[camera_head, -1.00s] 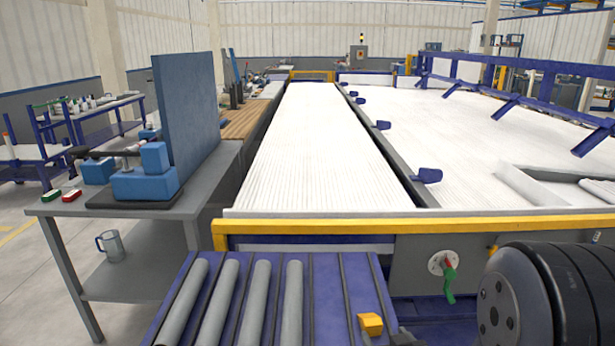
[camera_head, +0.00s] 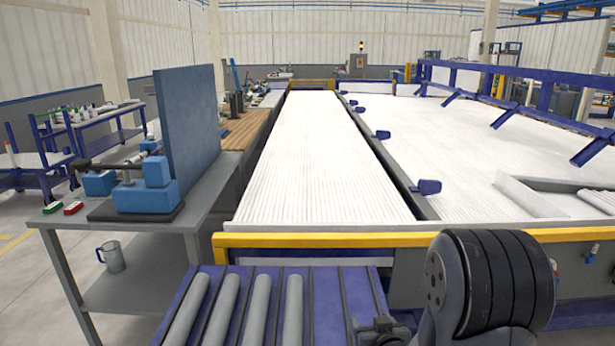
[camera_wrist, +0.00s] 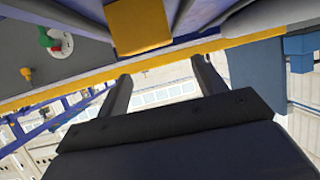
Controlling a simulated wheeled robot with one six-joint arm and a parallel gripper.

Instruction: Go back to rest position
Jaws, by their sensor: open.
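My gripper shows in the wrist view (camera_wrist: 161,82), with its two dark fingers wide apart and nothing between them. In the head view a small dark part of my gripper (camera_head: 381,328) shows at the bottom edge, above the right side of the blue rack (camera_head: 327,305). My black arm joint stands at the lower right of that view. Several grey pipes (camera_head: 259,308) lie side by side in the rack's left and middle slots; the right slots look empty. An orange-yellow block (camera_wrist: 140,25) shows at the top of the wrist view, beyond the fingers.
A yellow rail (camera_head: 330,240) crosses just beyond the rack, in front of a long white ribbed bed (camera_head: 322,170). At the left, a grey table (camera_head: 70,218) carries a blue vise-like device (camera_head: 145,197) and an upright blue panel (camera_head: 188,125). A mug (camera_head: 112,256) stands on its lower shelf.

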